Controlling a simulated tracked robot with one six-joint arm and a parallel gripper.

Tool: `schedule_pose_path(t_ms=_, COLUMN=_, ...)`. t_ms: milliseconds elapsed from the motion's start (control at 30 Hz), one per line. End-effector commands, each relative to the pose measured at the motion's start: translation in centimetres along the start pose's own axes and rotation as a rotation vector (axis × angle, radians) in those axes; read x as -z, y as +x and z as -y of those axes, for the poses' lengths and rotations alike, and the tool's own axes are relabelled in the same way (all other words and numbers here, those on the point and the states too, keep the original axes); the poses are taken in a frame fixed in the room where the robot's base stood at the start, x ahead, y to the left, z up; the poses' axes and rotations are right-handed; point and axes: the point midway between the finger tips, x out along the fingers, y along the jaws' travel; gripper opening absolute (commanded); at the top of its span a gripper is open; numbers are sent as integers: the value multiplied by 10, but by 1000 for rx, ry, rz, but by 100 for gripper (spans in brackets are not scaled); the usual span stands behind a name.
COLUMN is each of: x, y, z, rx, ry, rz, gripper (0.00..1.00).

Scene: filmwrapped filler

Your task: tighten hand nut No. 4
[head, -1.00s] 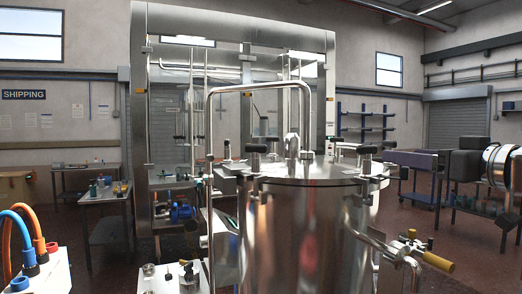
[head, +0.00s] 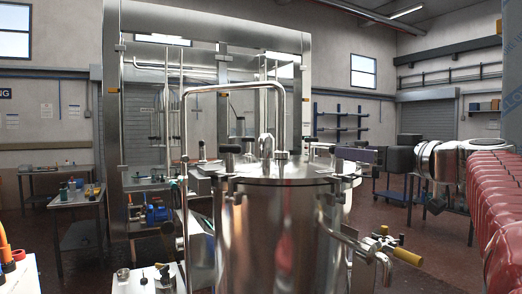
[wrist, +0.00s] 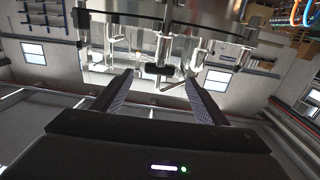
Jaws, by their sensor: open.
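The steel vessel (head: 275,235) stands upright in front of me with a flat lid (head: 275,172) on top. Nearer the right edge is another hand nut (head: 345,167). No numbers can be read, so I cannot tell which is No. 4. My gripper (head: 350,154) reaches in from the right to the lid's right edge. In the wrist view my gripper (wrist: 160,77) is open, and a black hand nut (wrist: 160,70) shows between the fingertips, apart from both.
A bent steel pipe (head: 235,90) arches over the lid. A steel frame (head: 113,150) stands behind. Tables (head: 75,205) and shelves stand farther back. Open floor lies to the right.

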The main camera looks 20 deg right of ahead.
Motion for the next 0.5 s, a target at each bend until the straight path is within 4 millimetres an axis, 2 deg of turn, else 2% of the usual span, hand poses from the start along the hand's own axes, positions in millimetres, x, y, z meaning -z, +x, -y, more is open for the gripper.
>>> schedule_pose_path(t_ms=300, x=-1, y=47, z=0, rx=2, ry=0, rz=1, gripper=67)
schedule_pose_path(t_ms=500, x=-1, y=71, z=-1, rx=0, ry=1, rz=1, gripper=67)
